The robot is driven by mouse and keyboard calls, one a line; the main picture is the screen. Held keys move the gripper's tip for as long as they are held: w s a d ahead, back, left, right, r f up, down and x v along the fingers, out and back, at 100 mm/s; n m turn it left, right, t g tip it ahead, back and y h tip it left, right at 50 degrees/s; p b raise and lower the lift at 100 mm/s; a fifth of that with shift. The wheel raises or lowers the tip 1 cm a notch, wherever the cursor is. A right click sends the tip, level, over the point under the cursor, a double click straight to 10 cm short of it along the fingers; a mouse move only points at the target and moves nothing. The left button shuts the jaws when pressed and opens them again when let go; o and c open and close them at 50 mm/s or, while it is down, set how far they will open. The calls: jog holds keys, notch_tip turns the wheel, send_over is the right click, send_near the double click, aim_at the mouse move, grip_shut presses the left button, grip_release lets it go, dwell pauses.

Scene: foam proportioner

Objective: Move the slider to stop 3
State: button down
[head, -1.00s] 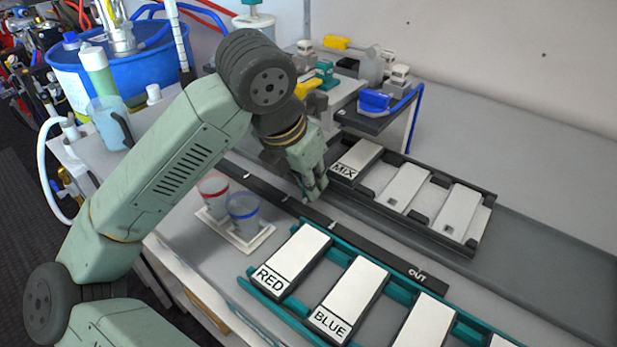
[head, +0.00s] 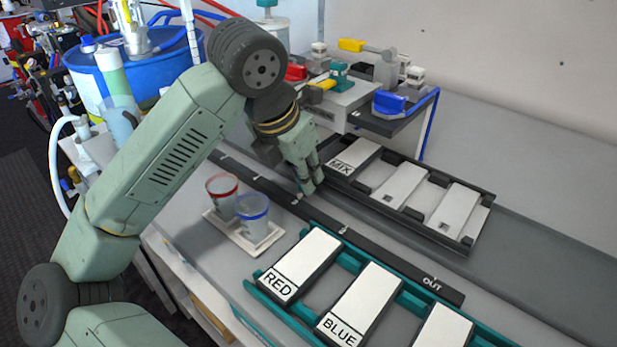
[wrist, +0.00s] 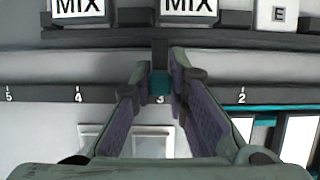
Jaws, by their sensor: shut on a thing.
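The slider is a small teal block (wrist: 160,84) in the wrist view, between the fingers of my gripper (wrist: 161,72). The fingers are shut on it, one on each side. The slider sits at the dark rail (wrist: 110,95), level with the numeral 3 (wrist: 160,99), which shows just below it between the fingers. Numerals 4 (wrist: 78,97) and 5 lie to the left, and 2 (wrist: 242,98) to the right. In the head view my gripper (head: 308,190) is down at the long dark rail (head: 385,255) marked OUT; the slider is hidden there by the fingers.
Two cups with red (head: 222,193) and blue (head: 254,214) rims stand on a white tray in front of the rail. A teal rack with RED (head: 305,262) and BLUE (head: 360,300) plates lies front right. A black MIX rack (head: 467,247) lies behind the rail.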

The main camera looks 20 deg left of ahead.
jog(key=c, duration=1.6)
grip_release()
jog(key=shift+o, duration=0.2)
jog(key=v, duration=1.2)
